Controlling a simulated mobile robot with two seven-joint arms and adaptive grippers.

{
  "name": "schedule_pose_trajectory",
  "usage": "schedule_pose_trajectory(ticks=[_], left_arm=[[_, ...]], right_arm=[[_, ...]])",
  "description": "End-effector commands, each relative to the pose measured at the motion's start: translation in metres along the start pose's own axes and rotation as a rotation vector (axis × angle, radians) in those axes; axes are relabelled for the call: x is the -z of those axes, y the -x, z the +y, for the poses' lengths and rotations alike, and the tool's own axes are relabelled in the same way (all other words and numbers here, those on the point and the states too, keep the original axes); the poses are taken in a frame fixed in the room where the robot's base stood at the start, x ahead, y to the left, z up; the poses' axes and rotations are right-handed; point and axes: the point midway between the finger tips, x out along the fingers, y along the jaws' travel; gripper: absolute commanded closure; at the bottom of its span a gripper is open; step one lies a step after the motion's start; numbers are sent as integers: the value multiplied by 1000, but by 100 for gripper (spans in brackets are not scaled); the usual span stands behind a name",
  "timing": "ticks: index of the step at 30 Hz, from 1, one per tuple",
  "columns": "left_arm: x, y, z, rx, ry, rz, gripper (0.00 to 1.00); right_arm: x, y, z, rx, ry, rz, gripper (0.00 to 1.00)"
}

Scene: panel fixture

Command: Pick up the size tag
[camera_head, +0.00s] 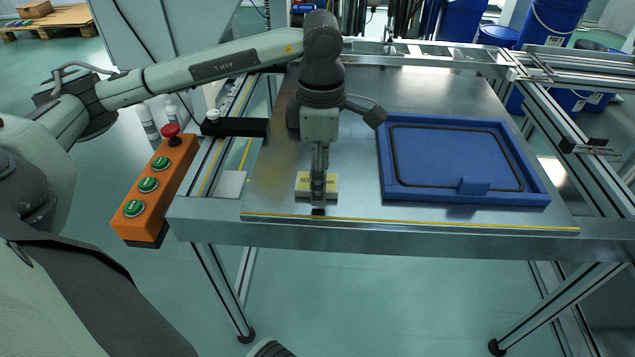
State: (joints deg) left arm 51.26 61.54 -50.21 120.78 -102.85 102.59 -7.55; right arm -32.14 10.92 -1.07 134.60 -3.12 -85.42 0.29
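The size tag (303,182) is a small pale block with a yellow face and dark print. It lies near the front edge of the metal table. My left gripper (318,205) points down at the tag and hides its middle. Its fingers are seen edge-on, so I cannot tell whether they are open or shut, or whether they touch the tag. My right gripper is not in view.
A blue panel fixture (390,178) with a raised rim and a small front block (473,186) lies to the right. An orange button box (156,190) with a red stop button hangs at the left. Bare metal lies around the tag.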

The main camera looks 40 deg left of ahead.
Motion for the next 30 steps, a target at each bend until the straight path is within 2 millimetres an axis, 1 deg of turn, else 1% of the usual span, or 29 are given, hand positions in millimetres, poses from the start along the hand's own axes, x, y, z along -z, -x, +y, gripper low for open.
schedule_pose_trajectory(ticks=[5, 6, 18, 26, 30], left_arm=[[0, 0, 0, 0, 0, 0, 33], [0, 0, 0, 0, 1, 0, 35], [0, 0, 0, 0, 1, 0, 85], [0, 1, 0, -1, 1, 0, 86], [0, 8, 0, -2, 1, 0, 86]], right_arm=[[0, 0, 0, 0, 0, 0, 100], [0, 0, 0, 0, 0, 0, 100], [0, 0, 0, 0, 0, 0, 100], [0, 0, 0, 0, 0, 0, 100], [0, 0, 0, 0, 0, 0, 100]])
